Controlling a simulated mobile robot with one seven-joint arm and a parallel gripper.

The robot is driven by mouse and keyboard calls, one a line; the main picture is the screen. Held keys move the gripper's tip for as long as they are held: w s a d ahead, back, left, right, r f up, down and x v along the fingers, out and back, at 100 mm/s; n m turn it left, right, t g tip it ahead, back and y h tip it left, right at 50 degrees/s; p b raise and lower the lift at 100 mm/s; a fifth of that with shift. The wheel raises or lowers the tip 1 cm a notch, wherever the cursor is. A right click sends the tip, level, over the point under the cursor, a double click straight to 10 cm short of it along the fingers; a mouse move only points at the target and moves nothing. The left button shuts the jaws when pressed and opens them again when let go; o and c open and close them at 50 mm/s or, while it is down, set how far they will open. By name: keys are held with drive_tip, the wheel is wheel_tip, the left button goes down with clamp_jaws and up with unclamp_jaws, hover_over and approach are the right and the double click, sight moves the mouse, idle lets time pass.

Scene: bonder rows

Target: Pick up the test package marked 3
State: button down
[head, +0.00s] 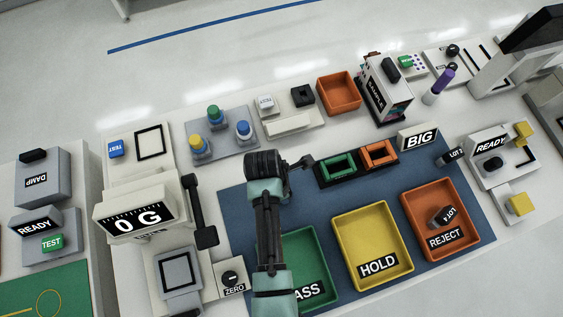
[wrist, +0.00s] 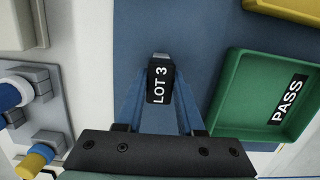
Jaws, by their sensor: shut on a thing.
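In the head view my arm hides the package and the fingers. A package marked LOT 4 (head: 443,215) lies in the orange REJECT tray (head: 478,237). Another dark LOT package (head: 452,155) lies at the mat's right side, its number hard to read.
The green PASS tray (head: 318,243) is beside my arm, left of the yellow HOLD tray (head: 372,225). Small green (head: 337,168) and orange (head: 378,154) holders stand behind them. Bare blue mat (head: 235,215) shows left of my arm.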

wheel_tip(320, 180, up, 7)
drive_tip(key=p, duration=0.7)
drive_tip(key=shift+r+p, duration=0.1)
drive_tip(key=shift+p, duration=0.25)
idle(0.6)
drive_tip(key=shift+w+d+m+b, duration=0.15)
drive_tip(key=shift+w+m+b, duration=0.15)
drive_tip(key=shift+b, duration=0.1)
drive_tip(key=m+b, duration=0.3)
drive_tip(key=m, duration=0.4)
drive_tip(key=m+g+y+b, duration=0.1)
drive_tip(key=m+b, duration=0.3)
drive_tip(key=m, duration=0.3)
drive_tip(key=w+r+m+g+b, duration=0.1)
drive_tip(key=m+b, duration=0.3)
drive_tip(key=m, duration=0.3)
drive_tip(key=shift+a+y, duration=0.2)
drive_tip(key=shift+y, duration=0.1)
